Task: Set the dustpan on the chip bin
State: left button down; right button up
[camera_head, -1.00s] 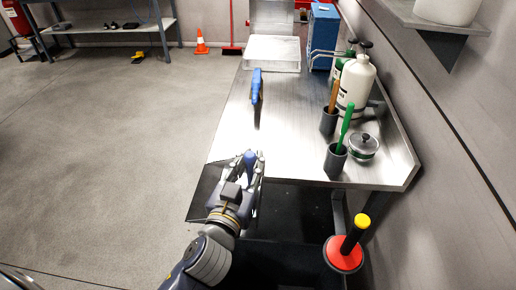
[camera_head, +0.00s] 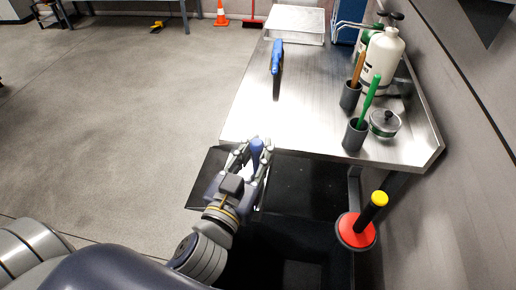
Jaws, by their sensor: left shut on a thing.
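My left gripper (camera_head: 250,150) is at the near left corner of the steel bench, shut on a blue handle (camera_head: 256,147). A flat black pan (camera_head: 203,184) shows beside and below it, and I take the two as the dustpan; my gripper and wrist hide where they join. The dustpan is held off the bench top, out over its near edge. A pale metal box with a flat top (camera_head: 297,20) stands at the far end of the bench; it may be the chip bin, but I cannot tell for certain. My right gripper is not in view.
On the steel bench (camera_head: 310,100) lies a blue-handled tool (camera_head: 277,58). Dark cups with an orange handle (camera_head: 357,70) and a green handle (camera_head: 369,98), a lidded pot (camera_head: 384,124) and a white bottle (camera_head: 382,58) line the right side. A red-based post (camera_head: 355,232) stands in front.

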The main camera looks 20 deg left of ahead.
pick_arm(q)
jog(key=shift+r, duration=0.25)
notch_tip(320, 180, up, 8)
jog(key=p, duration=0.7)
jog(key=shift+f+p, duration=0.1)
jog(key=shift+p, duration=0.3)
jog(key=shift+a, duration=0.3)
jog(key=s+a+p, duration=0.3)
jog(key=a, duration=1.1)
jog(key=s+a+p, duration=0.3)
jog(key=a, duration=1.1)
jog(key=shift+a+p, duration=0.4)
jog(key=shift+f, duration=0.1)
